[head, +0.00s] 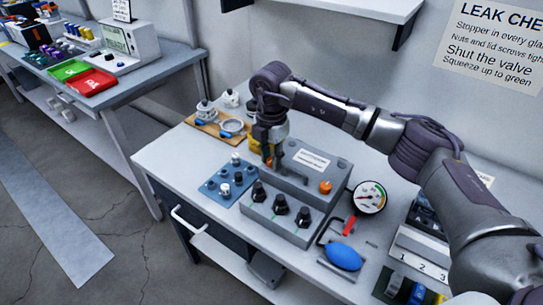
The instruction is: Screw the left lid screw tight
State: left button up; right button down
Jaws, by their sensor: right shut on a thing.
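The grey box (312,178) stands on the workbench with a labelled lid. The right lid screw, an orange knob (325,187), shows at the lid's right end. My right gripper (269,158) reaches down from above at the lid's left end and is shut on the left lid screw. The gripper hides most of that screw, so I cannot tell how far it is turned in. My left gripper is not in view.
Black knobs (280,205) line the box's front. A blue tray (213,189) with small parts lies left of it. A gauge (370,197) and blue squeeze bulb (343,257) lie to the right. A wooden board (206,128) with fittings is behind. The bench's front left is bare.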

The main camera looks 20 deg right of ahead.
aim_at(271, 160)
jog(key=shift+r+m, duration=0.1)
jog(key=shift+m, duration=0.3)
jog(key=c, duration=0.9)
grip_release()
notch_tip(271, 160, up, 12)
